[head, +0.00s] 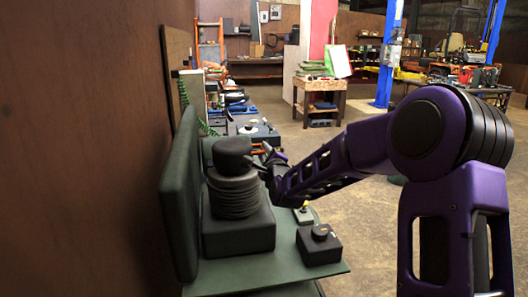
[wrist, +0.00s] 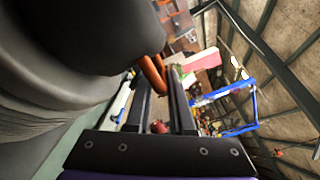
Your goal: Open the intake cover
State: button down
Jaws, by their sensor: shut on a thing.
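The intake cover (head: 232,151) is a dark round cap on top of a ribbed dark cylinder (head: 233,195), which stands on a dark box. In the wrist view the cap (wrist: 95,35) fills the upper left, close beside my fingers. My gripper (head: 266,160) is at the right side of the cap, about level with it. In the wrist view my gripper (wrist: 158,85) has a narrow gap between its fingers, and an orange-red bar (wrist: 152,76) shows at the tips. It is shut on a part of the cover; the exact contact is hard to see.
A dark green upright panel (head: 181,195) stands left of the cylinder, near a brown wall. A small black box with a round knob (head: 319,245) and a small yellow-topped part (head: 304,212) are on the green deck (head: 270,275). Open floor lies to the right.

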jog(key=shift+r, duration=0.1)
jog(key=shift+a+r+n, duration=0.2)
jog(key=shift+r+n, duration=0.3)
jog(key=shift+r, duration=0.15)
jog(key=a+r+n, duration=0.1)
jog(key=r+n, duration=0.1)
jog(key=a+r+n+b, duration=0.1)
jog(key=a+r, duration=0.1)
jog(key=r, duration=0.1)
jog(key=s+a+r+n, duration=0.1)
jog(key=r+n, duration=0.1)
jog(key=shift+a+r+n, duration=0.15)
jog(key=shift+n, duration=0.15)
jog(key=a+r+n, duration=0.1)
jog(key=a, duration=0.1)
jog(key=a+r+n+p, duration=0.1)
jog(key=a+n, duration=0.1)
jog(key=s+a+r+n+p, duration=0.1)
jog(key=shift+a+r+n, duration=0.4)
jog(key=shift+s+a+r+n+p, duration=0.15)
jog(key=shift+a+n+p, duration=0.1)
jog(key=shift+a, duration=0.45)
jog(key=shift+s+a+r+n+p, duration=0.15)
jog(key=shift+a+p, duration=0.1)
jog(key=shift+a, duration=0.4)
jog(key=shift+f, duration=0.1)
